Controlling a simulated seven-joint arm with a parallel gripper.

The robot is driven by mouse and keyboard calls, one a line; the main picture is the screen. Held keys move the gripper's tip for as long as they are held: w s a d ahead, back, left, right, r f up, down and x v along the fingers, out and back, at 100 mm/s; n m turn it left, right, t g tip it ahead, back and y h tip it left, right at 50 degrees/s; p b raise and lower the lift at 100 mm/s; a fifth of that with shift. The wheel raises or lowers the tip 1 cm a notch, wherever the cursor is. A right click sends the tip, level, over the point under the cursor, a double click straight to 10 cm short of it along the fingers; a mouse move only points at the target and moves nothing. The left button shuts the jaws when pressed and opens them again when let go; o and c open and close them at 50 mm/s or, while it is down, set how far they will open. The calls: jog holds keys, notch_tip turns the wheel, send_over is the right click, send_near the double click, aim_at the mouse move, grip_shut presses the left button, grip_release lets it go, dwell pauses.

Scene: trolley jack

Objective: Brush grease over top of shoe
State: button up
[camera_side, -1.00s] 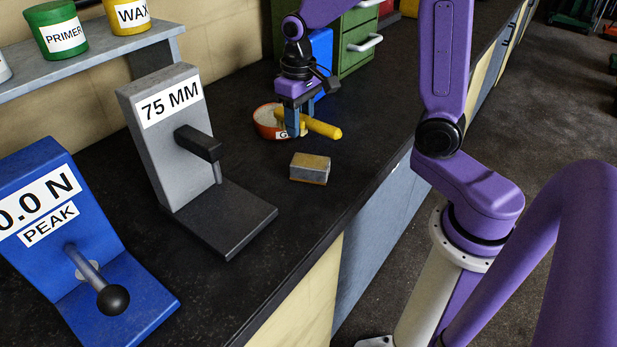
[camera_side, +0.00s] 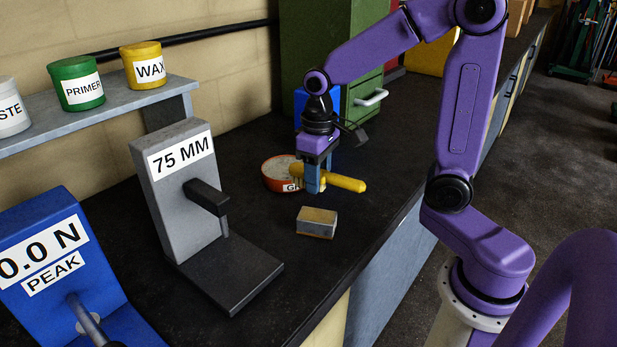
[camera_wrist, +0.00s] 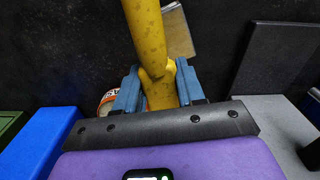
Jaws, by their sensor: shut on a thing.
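My gripper (camera_side: 313,188) is shut around a yellow brush (camera_side: 346,183), which lies roughly level with its handle pointing right. The brush (camera_wrist: 148,35) also shows between the blue fingers (camera_wrist: 158,85) in the wrist view. A red-orange grease bowl (camera_side: 269,183) with pale contents and a partly hidden label stands just behind and left of the gripper. The shoe (camera_side: 316,224), a small grey block with a yellowish top, lies on the counter in front of the gripper, apart from the brush. It is partly hidden by the brush in the wrist view (camera_wrist: 179,34). The bristle end is hard to make out.
A grey 75 MM gauge stand (camera_side: 190,190) and a blue force gauge (camera_side: 45,245) stand to the left. Green drawers (camera_side: 325,45) and a blue box are behind. A shelf (camera_side: 100,105) holds several pots. The counter around the shoe is clear.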

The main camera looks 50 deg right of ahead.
aim_at(339, 180)
jog(key=s+n, duration=0.1)
jog(key=s+r, duration=0.1)
jog(key=s, duration=0.1)
jog(key=s+n, duration=0.1)
jog(key=s, duration=0.1)
jog(key=shift+s+a+r+n, duration=0.2)
jog(key=shift+r+n, duration=0.1)
jog(key=shift+f, duration=2.9)
jog(key=shift+f, duration=0.65)
jog(key=shift+w+d, duration=0.1)
